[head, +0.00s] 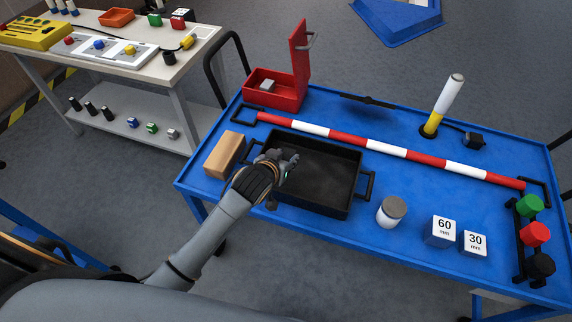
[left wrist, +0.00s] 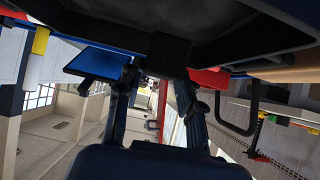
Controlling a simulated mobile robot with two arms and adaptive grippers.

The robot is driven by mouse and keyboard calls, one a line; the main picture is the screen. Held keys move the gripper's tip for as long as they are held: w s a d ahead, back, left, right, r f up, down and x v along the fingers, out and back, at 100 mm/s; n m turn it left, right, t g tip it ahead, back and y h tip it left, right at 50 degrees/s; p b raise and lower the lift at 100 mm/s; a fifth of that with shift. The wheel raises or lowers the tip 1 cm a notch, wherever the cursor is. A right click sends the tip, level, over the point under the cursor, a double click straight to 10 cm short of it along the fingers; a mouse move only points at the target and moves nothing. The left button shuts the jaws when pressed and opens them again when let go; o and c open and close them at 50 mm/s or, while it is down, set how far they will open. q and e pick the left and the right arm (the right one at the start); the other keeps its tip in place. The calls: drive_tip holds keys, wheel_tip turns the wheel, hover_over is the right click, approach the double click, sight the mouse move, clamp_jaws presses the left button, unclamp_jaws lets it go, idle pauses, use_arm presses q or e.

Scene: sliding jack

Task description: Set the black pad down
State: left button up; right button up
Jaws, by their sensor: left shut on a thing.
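My left gripper (head: 286,163) is over the left part of the black tray (head: 330,207) on the blue cart. In the left wrist view its two dark fingers (left wrist: 157,75) reach up to a dark block, the black pad (left wrist: 172,54), and are shut on it. The pad lies close to the tray's dark underside or wall in that view; I cannot tell whether they touch. In the head view the pad is hidden or blends with the gripper and tray. My right gripper is in neither view.
A cardboard-brown block (head: 224,155) stands left of the tray. A red-white bar (head: 345,139) runs behind it. A grey-lidded jar (head: 391,211), 60 mm block (head: 440,231) and 30 mm block (head: 473,243) stand at the right. An open red box (head: 275,91) is at the back.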

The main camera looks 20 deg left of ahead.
use_arm(q)
drive_tip(key=shift+w+a+f, duration=0.25)
drive_tip(key=shift+w+f, duration=0.6)
drive_tip(key=shift+f, duration=0.15)
wheel_tip(320, 180, down, 3)
drive_tip(key=shift+w+f+b, duration=0.1)
drive_tip(key=shift+f+b, duration=0.1)
drive_tip(key=shift+b, duration=0.1)
drive_tip(key=shift+f, duration=0.15)
drive_tip(key=o, duration=1.2)
